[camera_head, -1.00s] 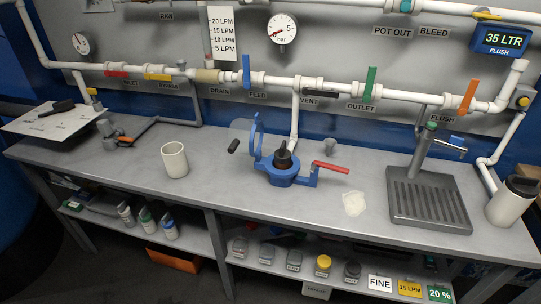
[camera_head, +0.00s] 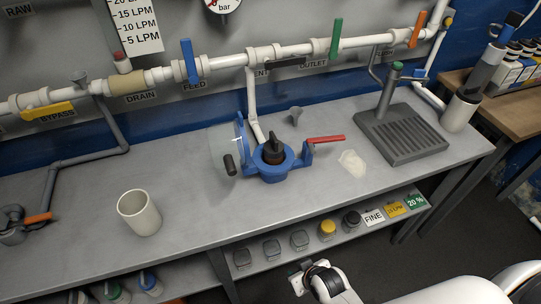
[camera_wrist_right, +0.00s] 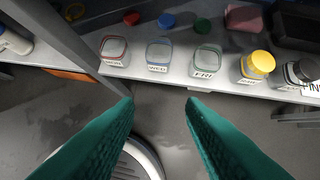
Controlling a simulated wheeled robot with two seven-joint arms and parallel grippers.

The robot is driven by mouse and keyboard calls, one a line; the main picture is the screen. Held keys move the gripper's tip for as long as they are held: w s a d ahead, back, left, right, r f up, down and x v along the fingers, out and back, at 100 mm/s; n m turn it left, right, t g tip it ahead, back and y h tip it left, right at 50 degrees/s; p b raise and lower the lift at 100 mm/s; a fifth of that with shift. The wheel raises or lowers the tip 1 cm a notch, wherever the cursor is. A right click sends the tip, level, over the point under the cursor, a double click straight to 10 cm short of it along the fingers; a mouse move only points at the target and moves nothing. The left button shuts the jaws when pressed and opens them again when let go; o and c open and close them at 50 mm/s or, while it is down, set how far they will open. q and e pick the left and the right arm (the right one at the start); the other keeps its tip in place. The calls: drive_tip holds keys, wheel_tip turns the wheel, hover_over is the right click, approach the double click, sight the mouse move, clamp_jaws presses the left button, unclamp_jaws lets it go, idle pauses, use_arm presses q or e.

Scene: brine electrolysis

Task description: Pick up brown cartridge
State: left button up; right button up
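A brown cartridge with a black top (camera_head: 274,151) stands in the blue clamp housing (camera_head: 276,172) on the grey bench; only its upper part shows. The housing's blue lid ring (camera_head: 241,138) is swung up, and its red-handled lever (camera_head: 326,139) points right. My right gripper (camera_head: 299,275) is low in front of the bench, beside the lower shelf and well apart from the cartridge. In the right wrist view its two green fingers (camera_wrist_right: 160,98) are spread with nothing between them, facing the shelf. My left gripper is out of view.
The lower shelf (camera_head: 267,258) holds several jars, one yellow-lidded (camera_head: 327,229), and label cards. A white cup (camera_head: 139,213) stands at the bench's left. A pale patch (camera_head: 352,163) and a drain tray (camera_head: 402,140) lie to the right. Pipes run behind.

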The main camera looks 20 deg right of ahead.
drive_tip(key=w+r+t, duration=0.2)
drive_tip(key=r, duration=0.8)
drive_tip(key=w+r+t, duration=0.1)
drive_tip(key=w+r, duration=0.1)
drive_tip(key=r, duration=0.7)
drive_tip(key=m+t, duration=0.2)
drive_tip(key=t, duration=0.7)
approach(271, 132)
wheel_tip(271, 132, down, 2)
drive_tip(key=s, duration=0.2)
drive_tip(key=shift+h, duration=0.3)
drive_tip(key=w, duration=0.3)
drive_tip(key=w+p, duration=0.1)
drive_tip(key=w, duration=0.2)
drive_tip(key=shift+w+a+r, duration=0.1)
drive_tip(key=shift+a+r, duration=0.1)
drive_tip(key=w, duration=0.1)
drive_tip(key=w+p, duration=0.1)
drive_tip(key=w, duration=0.3)
drive_tip(key=shift+w+r, duration=0.2)
drive_tip(key=shift+r, duration=0.15)
drive_tip(key=shift+w, duration=0.3)
drive_tip(key=shift+s, duration=0.1)
drive_tip(key=shift+c, duration=0.4)
clamp_jaws()
